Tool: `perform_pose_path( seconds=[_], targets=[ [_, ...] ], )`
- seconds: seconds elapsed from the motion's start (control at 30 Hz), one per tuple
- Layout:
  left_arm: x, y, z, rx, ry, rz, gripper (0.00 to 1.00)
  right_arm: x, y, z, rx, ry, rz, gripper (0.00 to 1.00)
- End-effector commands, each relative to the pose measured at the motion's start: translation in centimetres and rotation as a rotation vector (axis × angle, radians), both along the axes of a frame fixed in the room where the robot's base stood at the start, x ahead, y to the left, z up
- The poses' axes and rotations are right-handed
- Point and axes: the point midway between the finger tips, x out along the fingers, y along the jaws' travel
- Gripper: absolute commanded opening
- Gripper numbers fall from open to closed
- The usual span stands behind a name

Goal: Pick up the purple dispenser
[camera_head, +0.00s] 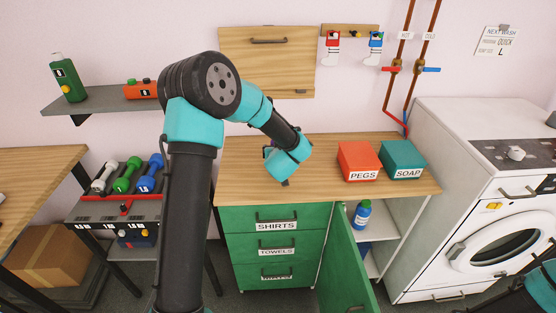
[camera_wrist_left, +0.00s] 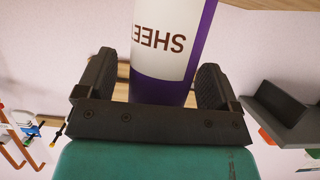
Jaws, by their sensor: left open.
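The purple dispenser (camera_wrist_left: 160,92), with a white label reading "SHEET", shows in the left wrist view. It appears upside down there and runs out of the top of the picture. My left gripper (camera_wrist_left: 158,66) is open, with one finger on each side of the dispenser. I cannot tell whether either finger touches it. In the head view my left arm's wrist is over the wooden counter (camera_head: 240,185), and I cannot make out the dispenser behind it. My right gripper is not in view; only part of my right arm shows at the bottom right corner.
A red PEGS box (camera_head: 359,160) and a teal SOAP box (camera_head: 403,158) stand on the counter to the right. A green cabinet door (camera_head: 345,265) hangs open below. A washing machine (camera_head: 480,220) stands at the right. The counter's front left is clear.

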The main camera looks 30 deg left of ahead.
Motion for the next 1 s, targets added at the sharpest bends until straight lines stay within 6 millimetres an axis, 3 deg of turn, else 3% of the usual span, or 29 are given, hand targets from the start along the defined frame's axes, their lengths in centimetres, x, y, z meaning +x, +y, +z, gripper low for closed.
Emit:
perform_pose_path(
  seconds=[0.17, 0.83, 1.0],
  targets=[
    [-0.01, -0.01, 0.02, 0.000, 0.000, 0.000, 0.86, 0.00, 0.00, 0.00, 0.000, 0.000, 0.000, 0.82],
    [-0.03, 0.00, 0.02, 0.000, 0.000, 0.000, 0.21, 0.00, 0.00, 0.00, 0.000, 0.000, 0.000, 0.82],
    [0.00, 0.00, 0.09, 0.001, -0.001, 0.000, 0.21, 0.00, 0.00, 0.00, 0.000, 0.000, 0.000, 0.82]
  ],
)
